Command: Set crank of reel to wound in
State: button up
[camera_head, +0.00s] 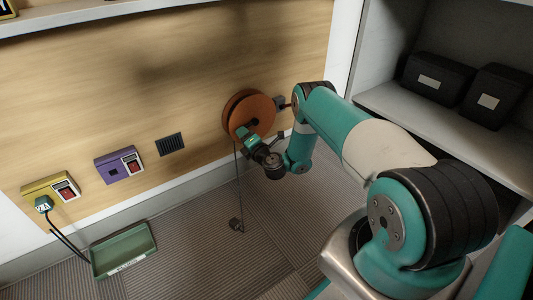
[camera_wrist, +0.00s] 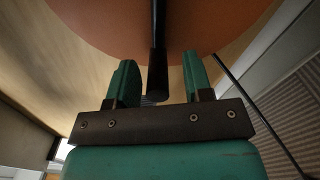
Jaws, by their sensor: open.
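The reel (camera_head: 248,113) is an orange-brown drum on the wooden wall panel, with a cable hanging down from it to a dark plug (camera_head: 236,224) near the floor. In the wrist view its orange face (camera_wrist: 180,22) fills the top. The crank (camera_wrist: 157,70) shows there as a dark rod with a thicker handle end. My gripper (camera_wrist: 157,78) is open, with one green finger on each side of the crank handle and gaps visible on both sides. In the head view my gripper (camera_head: 243,136) is at the reel's lower front, and the crank is hidden there.
Yellow (camera_head: 50,187) and purple (camera_head: 119,165) socket boxes with red switches sit on the wall to the left. A plug with dark cables is in the yellow one. A green tray (camera_head: 123,249) lies on the floor below. Black boxes (camera_head: 437,80) stand on a shelf at right.

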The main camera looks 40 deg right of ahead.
jog(key=s+r+p, duration=0.1)
jog(key=p, duration=0.3)
jog(key=s+a+p, duration=0.1)
jog(key=s+p, duration=1.5)
jog(key=p, duration=0.3)
jog(key=shift+f, duration=0.4)
jog(key=shift+w, duration=0.1)
